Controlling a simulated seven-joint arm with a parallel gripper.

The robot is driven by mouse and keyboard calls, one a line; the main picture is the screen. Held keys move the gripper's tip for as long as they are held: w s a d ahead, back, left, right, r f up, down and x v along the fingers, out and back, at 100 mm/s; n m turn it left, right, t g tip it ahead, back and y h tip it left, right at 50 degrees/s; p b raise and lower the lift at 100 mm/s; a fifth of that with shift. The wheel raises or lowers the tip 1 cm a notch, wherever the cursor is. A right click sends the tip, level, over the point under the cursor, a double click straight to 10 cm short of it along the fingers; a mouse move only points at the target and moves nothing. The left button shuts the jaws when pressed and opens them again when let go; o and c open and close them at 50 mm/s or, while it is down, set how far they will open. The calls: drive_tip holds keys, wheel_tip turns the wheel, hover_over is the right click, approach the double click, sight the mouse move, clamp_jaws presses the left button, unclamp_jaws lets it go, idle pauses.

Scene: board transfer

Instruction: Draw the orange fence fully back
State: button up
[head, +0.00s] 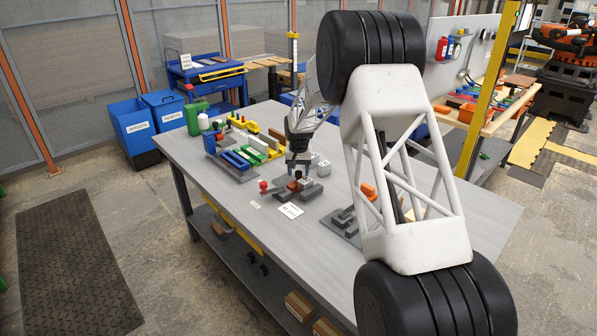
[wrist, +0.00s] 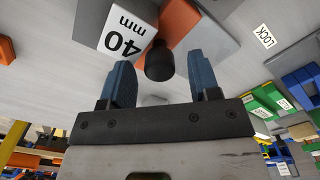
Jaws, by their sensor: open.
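The orange fence (wrist: 180,22) shows in the wrist view just beyond a black knob (wrist: 159,60). In the head view a small orange part (head: 292,186) shows at the dark grey fixture under my gripper (head: 299,172). My gripper is open in the wrist view (wrist: 163,75), its two blue fingers either side of the black knob, with gaps showing on both sides. Whether the fingertips reach down around the knob is unclear. A white block marked "40 mm" (wrist: 122,38) lies left of the knob, close to the left finger. My arm hides part of the table in the head view.
A red knob (head: 263,185) and a white label card (head: 290,210) are near the fixture's front. Coloured blocks (head: 255,148) stand on the left of the grey table (head: 205,165). Another grey fixture with orange parts (head: 368,192) is partly behind my arm. A "LOCK" label (wrist: 264,36) shows right.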

drive_tip(key=shift+f, duration=0.1)
clamp_jaws()
drive_tip(key=shift+w+a, duration=1.35)
drive_tip(key=shift+w, duration=0.05)
unclamp_jaws()
wheel_tip(320, 180, up, 8)
idle(0.3)
